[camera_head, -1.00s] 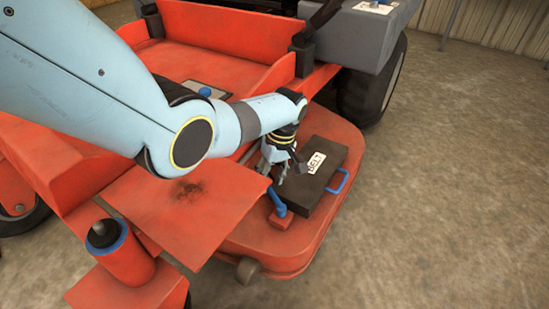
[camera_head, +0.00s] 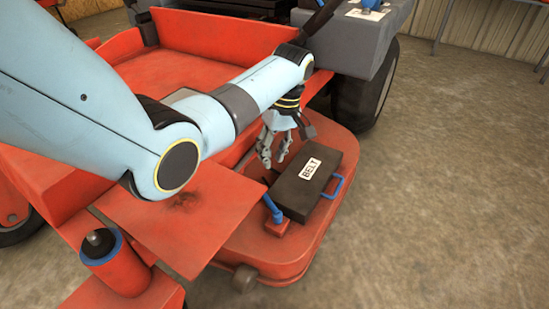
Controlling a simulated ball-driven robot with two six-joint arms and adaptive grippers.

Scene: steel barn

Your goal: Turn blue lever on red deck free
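The blue lever (camera_head: 271,207) stands tilted up and to the left from a small red block (camera_head: 278,228) on the red deck (camera_head: 258,244). My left gripper (camera_head: 274,163) is above and beyond the lever, apart from it. Its grey fingers point down and look spread, with nothing seen between them. The whole lever shows, but its lower end meets the block in small detail. My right gripper is not in view.
A dark cover (camera_head: 306,185) marked BELT, with a blue handle (camera_head: 336,187), lies just right of the lever. A flat red plate (camera_head: 180,214) juts out at the left. Open floor (camera_head: 440,210) lies to the right.

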